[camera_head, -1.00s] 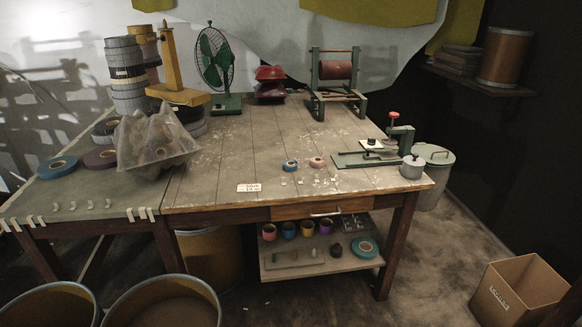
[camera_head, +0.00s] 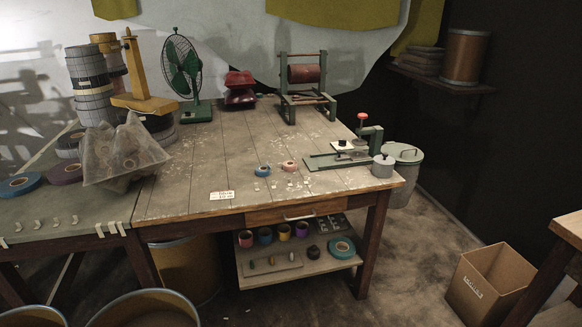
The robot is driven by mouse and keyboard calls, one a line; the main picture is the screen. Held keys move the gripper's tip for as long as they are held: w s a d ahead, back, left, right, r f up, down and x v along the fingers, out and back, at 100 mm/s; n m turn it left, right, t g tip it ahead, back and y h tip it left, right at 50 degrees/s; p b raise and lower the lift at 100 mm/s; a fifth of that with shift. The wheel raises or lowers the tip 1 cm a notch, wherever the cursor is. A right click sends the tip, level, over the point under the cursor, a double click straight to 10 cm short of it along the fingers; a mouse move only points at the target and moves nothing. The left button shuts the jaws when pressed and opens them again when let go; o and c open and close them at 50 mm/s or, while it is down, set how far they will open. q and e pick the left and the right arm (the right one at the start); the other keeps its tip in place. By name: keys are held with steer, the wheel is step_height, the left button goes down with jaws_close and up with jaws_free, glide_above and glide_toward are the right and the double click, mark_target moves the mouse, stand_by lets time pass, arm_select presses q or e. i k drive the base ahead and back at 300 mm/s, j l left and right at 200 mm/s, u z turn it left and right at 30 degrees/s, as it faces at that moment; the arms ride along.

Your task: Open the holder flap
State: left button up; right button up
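Neither of my grippers is in the head view. A green-based device with an upright post and a red knob (camera_head: 362,116) stands at the right end of the wooden table (camera_head: 230,170). It has a flat green plate (camera_head: 322,161) reaching left and a small white block (camera_head: 342,146) on it. At this distance I cannot tell which part is the holder flap, or whether a flap is open or shut. A green frame with a reddish-brown roller (camera_head: 304,74) stands at the back of the table.
A cardboard box (camera_head: 491,284) is on the floor at right, beside another wooden table (camera_head: 572,228). Open floor lies between.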

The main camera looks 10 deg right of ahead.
mark_target(402, 148)
steer(key=i+l, duration=0.15)
steer(key=l, duration=0.3)
steer(key=i+l+u, duration=0.1)
steer(key=l, duration=0.3)
steer(key=i+l, duration=0.2)
steer(key=l, duration=0.25)
steer(key=i+l+u, duration=0.1)
steer(key=l, duration=0.35)
steer(key=i+l, duration=0.15)
steer(key=l, duration=0.25)
steer(key=i+l+u, duration=0.15)
steer(key=l, duration=0.3)
steer(key=i+l, duration=0.1)
steer(key=l, duration=0.4)
steer(key=i+l+u, duration=0.1)
steer(key=i+l, duration=0.35)
steer(key=i, duration=0.15)
